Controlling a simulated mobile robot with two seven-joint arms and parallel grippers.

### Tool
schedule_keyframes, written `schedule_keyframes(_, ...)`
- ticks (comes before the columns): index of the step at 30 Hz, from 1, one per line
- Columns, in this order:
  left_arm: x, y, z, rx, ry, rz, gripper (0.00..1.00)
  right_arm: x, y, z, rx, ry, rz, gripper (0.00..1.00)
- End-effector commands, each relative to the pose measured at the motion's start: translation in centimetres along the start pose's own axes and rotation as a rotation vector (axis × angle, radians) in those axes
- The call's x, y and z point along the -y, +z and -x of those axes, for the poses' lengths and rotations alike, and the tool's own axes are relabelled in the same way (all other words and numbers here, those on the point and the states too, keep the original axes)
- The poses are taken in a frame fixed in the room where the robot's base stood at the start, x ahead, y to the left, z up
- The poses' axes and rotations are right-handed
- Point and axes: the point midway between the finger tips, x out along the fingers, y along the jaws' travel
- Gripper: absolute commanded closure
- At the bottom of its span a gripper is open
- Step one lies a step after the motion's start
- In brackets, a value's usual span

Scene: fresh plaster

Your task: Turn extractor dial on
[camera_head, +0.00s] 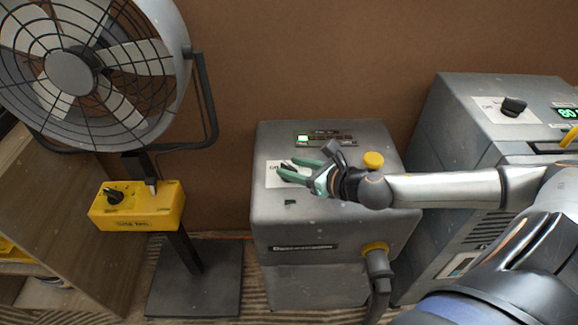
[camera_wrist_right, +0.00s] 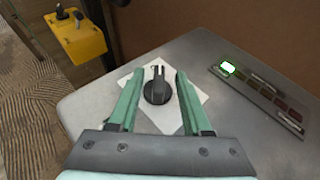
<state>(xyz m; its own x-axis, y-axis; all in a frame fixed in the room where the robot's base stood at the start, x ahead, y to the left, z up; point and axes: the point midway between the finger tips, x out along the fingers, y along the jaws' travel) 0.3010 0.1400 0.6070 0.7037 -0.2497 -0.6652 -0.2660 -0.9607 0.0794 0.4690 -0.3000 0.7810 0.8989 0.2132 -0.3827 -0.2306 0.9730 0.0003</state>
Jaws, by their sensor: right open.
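The extractor is a grey box-shaped machine (camera_head: 330,225) in the middle of the head view. Its black dial (camera_wrist_right: 157,88) sits on a white label plate (camera_wrist_right: 150,125) in the right wrist view. In the head view the dial is mostly hidden behind my fingers. My right gripper (camera_head: 293,172) is open, with its green fingers on either side of the dial; in the wrist view the fingers (camera_wrist_right: 155,95) show a gap to the dial on both sides. A status strip (camera_wrist_right: 262,95) on the top has one lit green-white lamp. My left gripper is not in view.
A large fan (camera_head: 72,72) with a yellow control box (camera_head: 138,207) and black knob stands at left. Another grey machine (camera_head: 440,150) with a black dial (camera_head: 513,107) stands at right. A yellow cap (camera_head: 373,160) is on the extractor top beside my wrist.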

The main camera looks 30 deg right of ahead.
Motion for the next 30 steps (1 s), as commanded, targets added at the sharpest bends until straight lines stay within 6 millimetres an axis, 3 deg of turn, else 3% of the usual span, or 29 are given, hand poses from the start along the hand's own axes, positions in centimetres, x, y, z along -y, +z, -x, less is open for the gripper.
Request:
schedule_keyframes(6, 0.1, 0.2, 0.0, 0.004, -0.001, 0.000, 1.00, -0.1, 0.1, -1.4, 0.001, 0.002, -0.001, 0.51)
schedule_keyframes(17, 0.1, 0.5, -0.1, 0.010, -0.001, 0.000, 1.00, -0.1, 0.0, -1.7, 0.000, 0.002, 0.001, 0.51)
schedule_keyframes(30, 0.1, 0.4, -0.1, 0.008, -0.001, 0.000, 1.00, -0.1, 0.0, -1.6, -0.001, 0.002, 0.001, 1.00)
